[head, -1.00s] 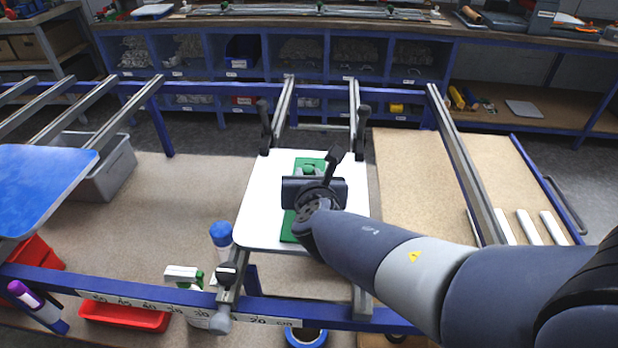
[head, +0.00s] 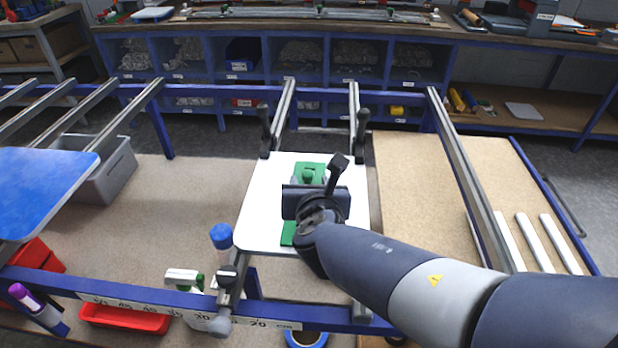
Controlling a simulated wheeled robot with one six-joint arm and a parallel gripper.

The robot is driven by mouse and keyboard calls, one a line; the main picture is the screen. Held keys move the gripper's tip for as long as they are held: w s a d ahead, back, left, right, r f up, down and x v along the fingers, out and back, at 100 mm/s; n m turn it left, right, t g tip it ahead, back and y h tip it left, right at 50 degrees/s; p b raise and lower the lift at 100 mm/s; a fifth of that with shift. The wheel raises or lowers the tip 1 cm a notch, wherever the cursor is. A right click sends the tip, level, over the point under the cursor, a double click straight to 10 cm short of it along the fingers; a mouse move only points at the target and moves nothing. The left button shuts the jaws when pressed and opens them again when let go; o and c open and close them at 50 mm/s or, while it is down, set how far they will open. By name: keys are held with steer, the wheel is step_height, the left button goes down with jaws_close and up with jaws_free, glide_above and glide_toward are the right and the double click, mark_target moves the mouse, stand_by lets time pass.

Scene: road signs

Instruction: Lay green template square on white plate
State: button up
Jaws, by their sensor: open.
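The white plate (head: 262,205) lies flat on two metal rails in the middle of the head view. The green template square (head: 287,234) lies over the plate, partly hidden behind my gripper and arm. A green knob (head: 308,176) shows at its far part. My gripper (head: 311,182) is over the template, at the knob. It is open, though its fingers are mostly hidden by the wrist. I cannot tell whether the fingers touch the knob.
Black clamps (head: 264,124) stand at the plate's far edge, and another clamp (head: 228,280) is at its near left corner. A blue plate (head: 45,190) lies on rails at the left. White strips (head: 533,243) lie on the right board.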

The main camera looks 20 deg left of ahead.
steer(key=p+v, duration=0.1)
steer(key=v, duration=0.7)
steer(key=shift+s+d+r+p, duration=0.1)
steer(key=shift+s+r+p, duration=0.2)
steer(key=shift+p, duration=0.1)
steer(key=shift+s+d, duration=0.2)
steer(key=shift+s, duration=0.1)
